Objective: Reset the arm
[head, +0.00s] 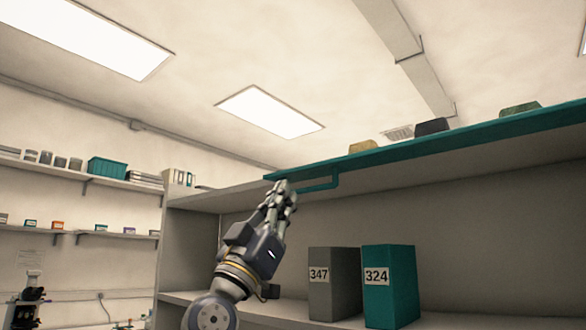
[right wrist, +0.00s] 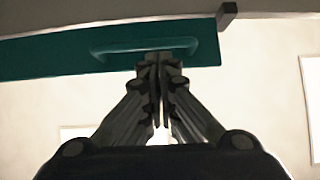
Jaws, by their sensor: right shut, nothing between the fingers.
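My right gripper (head: 284,187) is raised in the middle of the head view, pointing up. Its fingers are shut with nothing between them, and the right wrist view shows the fingertips (right wrist: 158,60) together. Just beyond them is the teal shelf panel (head: 440,142) with a teal bar handle (head: 322,184) near its left end. In the right wrist view the handle (right wrist: 150,46) lies behind the fingertips. I cannot tell whether the fingertips touch it. My left gripper is not in view.
A grey binder (head: 345,285) marked 347 and a teal binder (head: 400,290) marked 324 stand on the lower shelf, right of my arm. Several objects sit above the panel. Wall shelves at left hold a teal bin (head: 107,168) and small boxes. A microscope (head: 28,300) stands at lower left.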

